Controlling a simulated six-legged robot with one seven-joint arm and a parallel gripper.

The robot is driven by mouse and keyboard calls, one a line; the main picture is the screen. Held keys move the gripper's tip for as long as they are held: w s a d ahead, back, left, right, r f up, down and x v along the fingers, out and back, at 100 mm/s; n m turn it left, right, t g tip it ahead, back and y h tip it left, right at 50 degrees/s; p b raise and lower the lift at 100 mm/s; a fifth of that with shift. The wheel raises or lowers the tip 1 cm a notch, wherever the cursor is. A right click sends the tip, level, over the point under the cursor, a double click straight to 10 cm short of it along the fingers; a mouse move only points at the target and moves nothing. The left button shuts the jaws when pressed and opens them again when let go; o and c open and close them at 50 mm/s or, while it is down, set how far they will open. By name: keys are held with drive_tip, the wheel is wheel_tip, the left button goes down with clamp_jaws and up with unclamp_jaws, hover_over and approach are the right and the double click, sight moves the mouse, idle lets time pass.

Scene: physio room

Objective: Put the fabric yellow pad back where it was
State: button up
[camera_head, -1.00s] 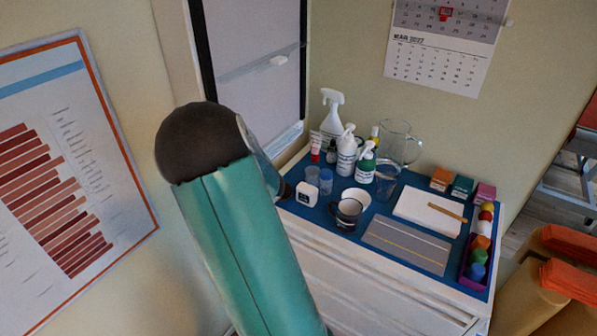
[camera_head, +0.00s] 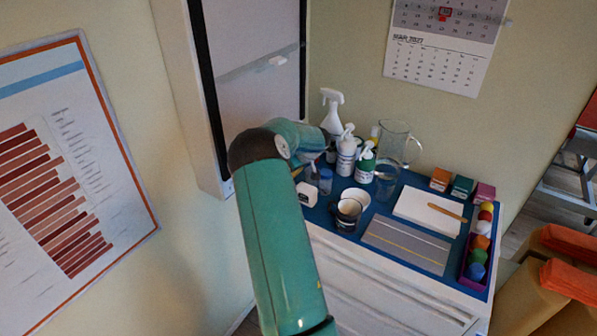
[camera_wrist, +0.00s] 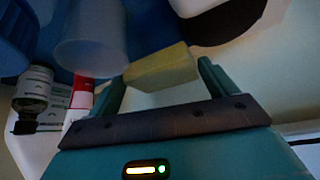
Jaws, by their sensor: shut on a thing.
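The yellow pad (camera_wrist: 160,68) is a pale yellow block between the two fingers of my gripper (camera_wrist: 162,80) in the wrist view. The fingers are shut on it, one at each side. In the head view my gripper is mostly hidden behind my arm, at the left part of the blue cabinet top (camera_head: 352,222). A small yellowish patch (camera_head: 297,172) shows there, probably the pad. I cannot tell whether the pad touches the surface.
A clear cup (camera_wrist: 92,40), a red-and-white tube (camera_wrist: 80,98) and a dark bottle (camera_wrist: 34,88) are close in the wrist view.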

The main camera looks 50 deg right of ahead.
drive_tip(key=shift+w+d, duration=0.15)
drive_tip(key=shift+d, duration=1.1)
drive_tip(key=shift+d+f, duration=0.2)
drive_tip(key=shift+f, duration=1.55)
drive_tip(key=shift+f, duration=0.1)
drive_tip(key=o, duration=0.7)
drive_tip(key=shift+o, duration=0.2)
drive_tip(key=v, duration=1.2)
